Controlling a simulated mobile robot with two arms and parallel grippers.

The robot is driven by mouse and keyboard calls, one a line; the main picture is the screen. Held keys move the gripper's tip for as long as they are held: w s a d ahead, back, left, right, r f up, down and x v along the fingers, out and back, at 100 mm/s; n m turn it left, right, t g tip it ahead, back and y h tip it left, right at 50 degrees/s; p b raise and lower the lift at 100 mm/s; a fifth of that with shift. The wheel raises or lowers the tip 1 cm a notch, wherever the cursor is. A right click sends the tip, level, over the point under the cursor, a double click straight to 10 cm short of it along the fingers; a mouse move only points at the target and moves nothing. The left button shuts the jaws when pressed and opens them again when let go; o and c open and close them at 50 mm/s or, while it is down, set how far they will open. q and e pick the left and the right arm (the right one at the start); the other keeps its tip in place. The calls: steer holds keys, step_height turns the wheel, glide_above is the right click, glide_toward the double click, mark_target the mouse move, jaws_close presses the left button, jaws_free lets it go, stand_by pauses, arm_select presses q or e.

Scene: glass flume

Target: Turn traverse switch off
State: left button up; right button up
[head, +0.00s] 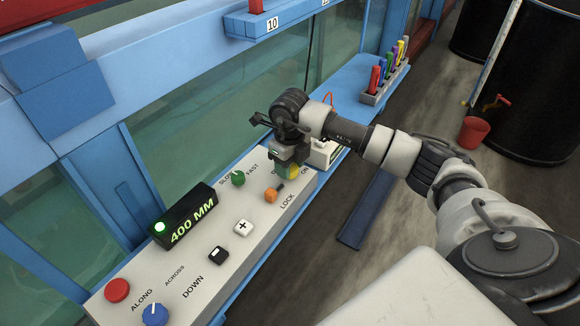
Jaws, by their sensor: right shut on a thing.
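The control panel (205,262) is a long pale box beside the glass flume. A black display (185,217) on the panel reads 400 MM, with a lit green lamp (159,227). My left gripper is not in view.
The panel also carries a green knob (238,178), an orange lever (271,195) by LOCK, white plus (243,228) and black (217,255) buttons, a red button (117,289) and a blue knob (154,313). A pen rack (372,97) stands beyond; a red bucket (473,132) is far right.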

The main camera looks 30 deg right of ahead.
steer(key=n+b, duration=0.2)
steer(key=n, duration=0.1)
steer(key=shift+f+b, duration=0.1)
steer(key=shift+b, duration=0.3)
steer(key=n+b, duration=0.3)
steer(key=n, duration=0.2)
steer(key=n+b, duration=0.2)
steer(key=n, duration=0.2)
steer(key=shift+w, duration=0.1)
steer(key=shift+n+b, duration=0.95)
steer(key=shift+n, duration=1.25)
steer(key=shift+r, duration=0.2)
steer(key=o, duration=0.9)
steer(key=shift+o, duration=0.2)
